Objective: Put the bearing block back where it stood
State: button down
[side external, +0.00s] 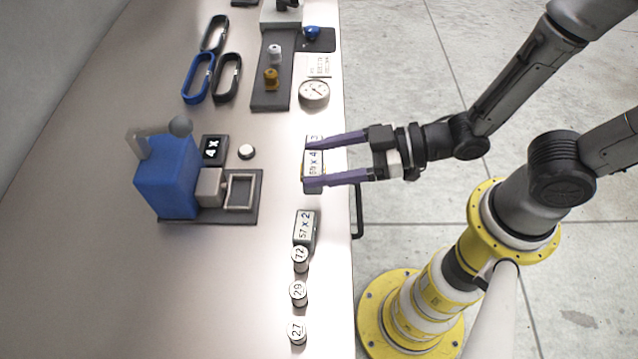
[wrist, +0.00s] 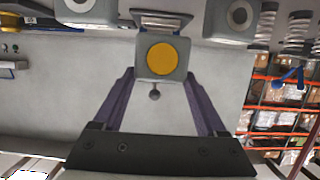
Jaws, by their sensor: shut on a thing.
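The bearing block (side external: 312,162) appears to be the grey block with a label on top, near the table's front edge in the side view. In the wrist view it shows as a grey block with a round yellow disc (wrist: 161,58) on its face. My gripper (side external: 308,161) has its two purple fingers on either side of it. In the wrist view my gripper (wrist: 160,75) has its fingertips at the block's sides, shut on it. A small knob shows below the disc. I cannot tell whether the block touches the table.
A second labelled block (side external: 304,229) and several numbered cylinders (side external: 298,292) line the front edge. A blue device (side external: 166,180) on a dark base stands at left, by a black display (side external: 214,149). A round dial (side external: 314,91) and carabiners (side external: 198,80) lie farther back.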

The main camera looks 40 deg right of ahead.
jog(key=shift+f, duration=2.6)
jog(key=shift+f, duration=0.15)
jog(key=shift+c, duration=1)
grip_release()
jog(key=shift+s+d+r, duration=0.1)
jog(key=shift+d+r, duration=0.05)
jog(key=shift+r, duration=0.05)
jog(key=v, duration=0.7)
